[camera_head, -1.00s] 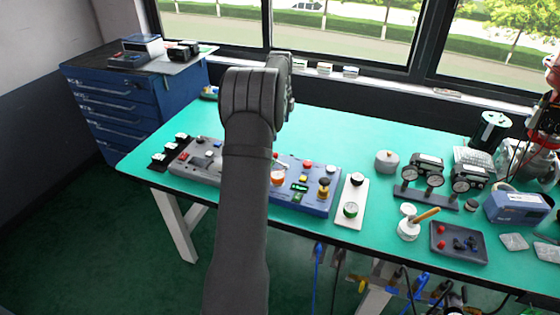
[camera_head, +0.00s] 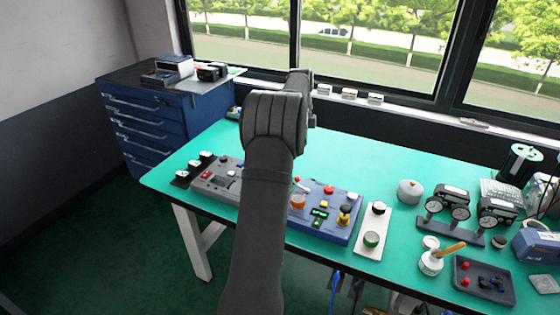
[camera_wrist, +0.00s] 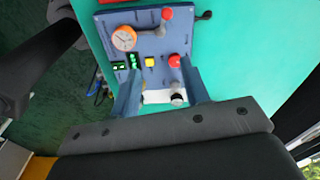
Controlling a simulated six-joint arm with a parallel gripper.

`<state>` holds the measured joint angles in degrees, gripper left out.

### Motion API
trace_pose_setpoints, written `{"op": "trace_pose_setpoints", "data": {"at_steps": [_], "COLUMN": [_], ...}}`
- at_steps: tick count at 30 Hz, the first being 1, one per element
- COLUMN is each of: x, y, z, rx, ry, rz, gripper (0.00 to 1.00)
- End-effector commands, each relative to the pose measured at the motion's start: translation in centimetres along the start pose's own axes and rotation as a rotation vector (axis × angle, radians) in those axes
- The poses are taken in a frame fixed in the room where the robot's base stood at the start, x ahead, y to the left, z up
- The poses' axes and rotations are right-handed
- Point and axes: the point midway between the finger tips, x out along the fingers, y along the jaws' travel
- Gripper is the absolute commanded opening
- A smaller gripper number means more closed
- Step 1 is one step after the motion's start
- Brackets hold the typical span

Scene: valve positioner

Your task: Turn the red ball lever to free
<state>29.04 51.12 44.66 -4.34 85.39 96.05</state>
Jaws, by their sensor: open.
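The red ball lever shows in the wrist view, with its red ball (camera_wrist: 167,14) at the end of a grey arm at the top of the blue panel (camera_wrist: 105,30). In the head view, the small red ball (camera_head: 297,180) shows just right of my forearm, on the far edge of the blue panel (camera_head: 340,235). My gripper (camera_wrist: 161,70) is open and empty, its two fingers pointing at the panel. The lever lies beyond the fingertips, not between them. A red button (camera_wrist: 174,61) shows close to the right fingertip. In the head view my fingers are hidden.
The panel also carries an orange-rimmed dial (camera_wrist: 124,38), a yellow button (camera_wrist: 150,62) and green displays (camera_wrist: 132,61). A grey panel (camera_head: 218,178) stands at its left, and a white plate (camera_head: 371,222) with a green button at its right. The green table behind is largely clear.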

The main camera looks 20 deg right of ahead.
Motion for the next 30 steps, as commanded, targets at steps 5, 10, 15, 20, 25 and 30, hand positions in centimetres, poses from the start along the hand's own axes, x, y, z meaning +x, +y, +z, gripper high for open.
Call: {"op": "trace_pose_setpoints", "data": {"at_steps": [5,10,15,20,25,30], "x": [3.0,5.2,6.7,7.7,8.3,8.8], "y": [1.8,3.3,4.6,5.7,6.7,7.7], "z": [1.4,2.4,3.5,5.0,7.0,9.5], "rx": [-0.435,-0.901,-1.374,-1.817,-2.273,-2.686], "ry": [0.176,0.347,0.503,0.634,0.754,0.847], "rz": [0.051,0.15,0.303,0.501,0.784,1.162], "gripper": [0.42,0.42,0.42,0.42,0.42,0.42]}}
